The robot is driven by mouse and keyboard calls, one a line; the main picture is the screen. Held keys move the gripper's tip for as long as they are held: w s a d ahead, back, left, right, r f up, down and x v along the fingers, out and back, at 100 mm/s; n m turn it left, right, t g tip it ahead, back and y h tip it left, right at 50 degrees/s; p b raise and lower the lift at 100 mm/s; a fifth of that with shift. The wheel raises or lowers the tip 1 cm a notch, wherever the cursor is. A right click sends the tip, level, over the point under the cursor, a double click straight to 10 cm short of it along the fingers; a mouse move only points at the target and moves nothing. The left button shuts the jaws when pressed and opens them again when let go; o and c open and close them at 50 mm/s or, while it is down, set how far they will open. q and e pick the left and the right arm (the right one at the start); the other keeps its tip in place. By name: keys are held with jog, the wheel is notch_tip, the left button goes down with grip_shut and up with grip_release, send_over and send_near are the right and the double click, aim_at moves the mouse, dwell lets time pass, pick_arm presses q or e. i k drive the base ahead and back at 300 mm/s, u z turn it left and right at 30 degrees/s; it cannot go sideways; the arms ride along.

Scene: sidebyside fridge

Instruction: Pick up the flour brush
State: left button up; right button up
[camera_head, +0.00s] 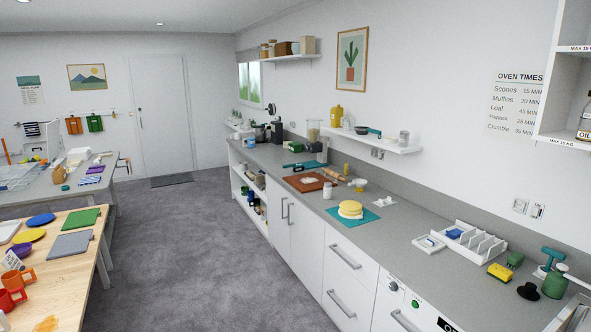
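I cannot surely pick out the flour brush at this size. On the long grey counter, a brown board (296,183) carries a pale dough-like lump (309,180). A wooden rolling pin (335,175) lies beside the board, and a small green-handled item (293,167) lies behind it; I cannot tell what that item is. A white jar (327,191) and a small bowl (360,185) stand near the board. Neither of my grippers is in view.
The grey counter (398,222) runs along the right wall over white cabinets. A yellow round stack (350,208) sits on a teal mat. A white divided tray (474,240) stands nearer. Two tables with items are at left. The grey floor (205,250) between is clear.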

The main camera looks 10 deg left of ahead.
aim_at(300, 167)
jog(key=u, duration=1.15)
jog(key=i, duration=8.05)
jog(key=z, duration=1.9)
